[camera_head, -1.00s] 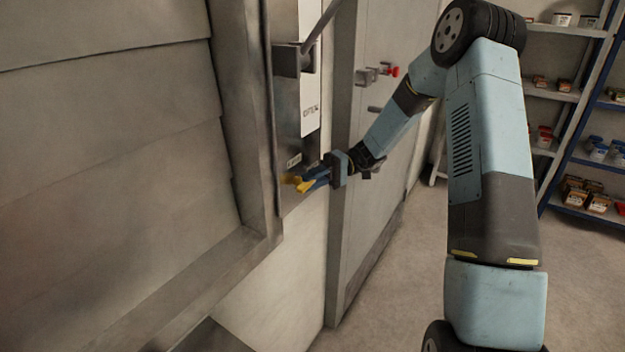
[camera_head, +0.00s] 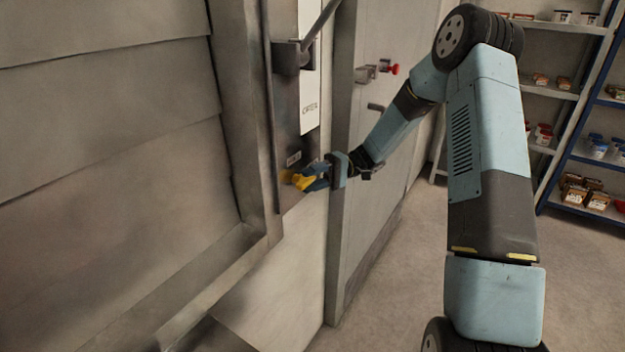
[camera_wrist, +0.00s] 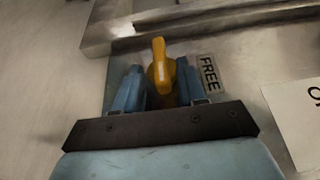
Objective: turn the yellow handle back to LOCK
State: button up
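The yellow handle (camera_wrist: 160,66) is on a metal panel, its tip pointing up and slightly left in the wrist view. A label reading FREE (camera_wrist: 208,73) is just right of it; I see no LOCK label. My gripper (camera_wrist: 160,83) has one blue finger on each side of the handle. The fingers stand apart, with a narrow gap visible beside the handle. In the head view, the yellow handle (camera_head: 301,181) shows at the tips of my gripper (camera_head: 313,178), low on the grey cabinet. The handle's base is partly hidden by the fingers.
A dark lever on a bracket (camera_head: 291,57) is above the handle on the same cabinet. A grey door (camera_head: 375,190) with a red knob (camera_head: 395,69) is to the right. Shelves with boxes and tins (camera_head: 598,150) stand at the far right. A metal ledge (camera_wrist: 200,22) runs above the handle.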

jog(key=v, duration=1.3)
jog(key=shift+w+d, duration=0.3)
jog(key=s+a+r+m+t+h, duration=0.25)
jog(key=s+r+t+h, duration=0.25)
jog(key=s+r+h, duration=0.85)
jog(key=s+d+r+m+t, duration=0.1)
jog(key=s+d+r+t, duration=0.1)
jog(key=s, duration=0.5)
jog(key=s+d+r+m+t+h, duration=0.1)
jog(key=s+d+t, duration=0.2)
jog(key=s, duration=0.4)
jog(key=s+d+r+m+t+h, duration=0.1)
jog(key=s+d+r+t, duration=0.1)
jog(key=s+t, duration=0.2)
jog(key=s, duration=0.3)
jog(key=shift+d+r, duration=0.3)
jog(key=shift+d, duration=0.05)
